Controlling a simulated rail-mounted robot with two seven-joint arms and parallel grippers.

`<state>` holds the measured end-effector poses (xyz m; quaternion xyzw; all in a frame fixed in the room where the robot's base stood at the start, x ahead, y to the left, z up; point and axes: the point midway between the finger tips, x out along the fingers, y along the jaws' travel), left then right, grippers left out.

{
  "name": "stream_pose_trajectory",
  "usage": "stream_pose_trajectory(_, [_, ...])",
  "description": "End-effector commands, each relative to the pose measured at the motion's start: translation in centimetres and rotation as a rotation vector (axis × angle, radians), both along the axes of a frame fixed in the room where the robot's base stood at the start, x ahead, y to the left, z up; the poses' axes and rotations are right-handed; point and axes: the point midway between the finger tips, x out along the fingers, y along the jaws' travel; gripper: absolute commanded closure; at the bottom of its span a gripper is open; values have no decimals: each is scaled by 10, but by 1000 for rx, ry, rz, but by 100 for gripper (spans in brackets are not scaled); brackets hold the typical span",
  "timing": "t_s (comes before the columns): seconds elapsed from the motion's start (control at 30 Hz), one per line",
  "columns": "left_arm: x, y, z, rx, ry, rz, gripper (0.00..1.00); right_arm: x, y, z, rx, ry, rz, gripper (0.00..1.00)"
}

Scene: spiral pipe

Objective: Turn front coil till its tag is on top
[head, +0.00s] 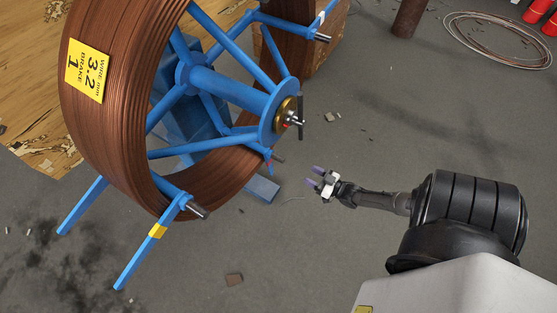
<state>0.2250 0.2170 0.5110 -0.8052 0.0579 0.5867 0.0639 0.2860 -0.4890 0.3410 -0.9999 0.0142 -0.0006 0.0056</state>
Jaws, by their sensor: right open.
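The front coil (200,183) is a large ring of brown wire on a blue spoked reel (215,85). The reel's hub has a brass disc and a metal shaft with a dark cross handle (299,118). My right gripper (316,178) is open and empty, right of the reel and below the handle, apart from both. My left gripper is not in view.
A rusty post (410,18), a loose wire loop (500,40) and red objects (538,10) are at the back right. Small debris (234,280) dots the grey floor, which is mostly clear.

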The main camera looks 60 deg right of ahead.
Motion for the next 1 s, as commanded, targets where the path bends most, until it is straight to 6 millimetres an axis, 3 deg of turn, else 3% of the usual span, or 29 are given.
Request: stream_pose_trajectory(1.0, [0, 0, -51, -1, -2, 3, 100, 119, -4, -2, 0, -1, 0, 47])
